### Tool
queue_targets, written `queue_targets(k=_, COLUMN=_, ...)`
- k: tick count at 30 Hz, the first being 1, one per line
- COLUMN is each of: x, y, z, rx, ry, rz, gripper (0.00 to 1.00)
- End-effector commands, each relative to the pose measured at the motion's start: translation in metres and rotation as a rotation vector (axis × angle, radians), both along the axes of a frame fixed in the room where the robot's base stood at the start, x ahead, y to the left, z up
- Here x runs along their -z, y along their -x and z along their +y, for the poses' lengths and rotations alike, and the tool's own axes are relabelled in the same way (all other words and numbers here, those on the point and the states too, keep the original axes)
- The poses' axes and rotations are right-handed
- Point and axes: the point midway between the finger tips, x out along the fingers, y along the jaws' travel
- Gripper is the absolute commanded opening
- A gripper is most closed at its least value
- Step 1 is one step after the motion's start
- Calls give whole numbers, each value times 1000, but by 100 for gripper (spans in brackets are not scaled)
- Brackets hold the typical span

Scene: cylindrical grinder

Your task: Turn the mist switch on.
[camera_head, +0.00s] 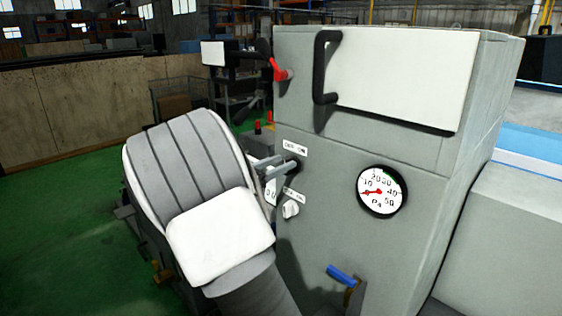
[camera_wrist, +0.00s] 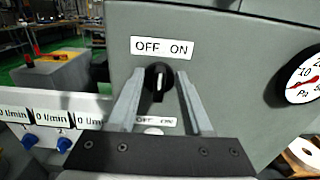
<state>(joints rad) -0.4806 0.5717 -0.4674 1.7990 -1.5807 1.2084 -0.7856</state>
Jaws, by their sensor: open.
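A black rotary switch (camera_wrist: 159,84) with a pale pointer mark sits under a white OFF ON label (camera_wrist: 162,48) on the grey machine panel. Its mark stands close to upright in the wrist view. No name shows on it, so I cannot tell if it is the mist switch. My gripper (camera_wrist: 160,75) is open, with one finger on each side of this knob; contact is not clear. In the head view my gripper (camera_head: 273,171) is at the panel below the same label (camera_head: 295,148). A white knob (camera_head: 291,209) sits lower, under a second label partly hidden in the wrist view.
A round pressure gauge (camera_head: 381,191) is right of the switches. A blue-handled lever (camera_head: 342,275) sticks out below, and a red-handled lever (camera_head: 280,70) above. A black door handle (camera_head: 322,67) protrudes at the top. Flow meters with blue knobs (camera_wrist: 64,144) are at the left.

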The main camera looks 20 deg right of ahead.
Motion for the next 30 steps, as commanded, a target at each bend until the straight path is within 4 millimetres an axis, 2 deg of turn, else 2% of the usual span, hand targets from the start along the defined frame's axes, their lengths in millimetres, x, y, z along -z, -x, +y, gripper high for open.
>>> queue_targets(k=11, x=0, y=-2, z=-6, rx=0, ry=0, rz=0, gripper=50)
queue_targets(k=19, x=0, y=-2, z=-6, rx=0, ry=0, rz=0, gripper=1)
queue_targets(k=30, x=1, y=-2, z=-6, rx=0, ry=-2, rz=-7, gripper=0)
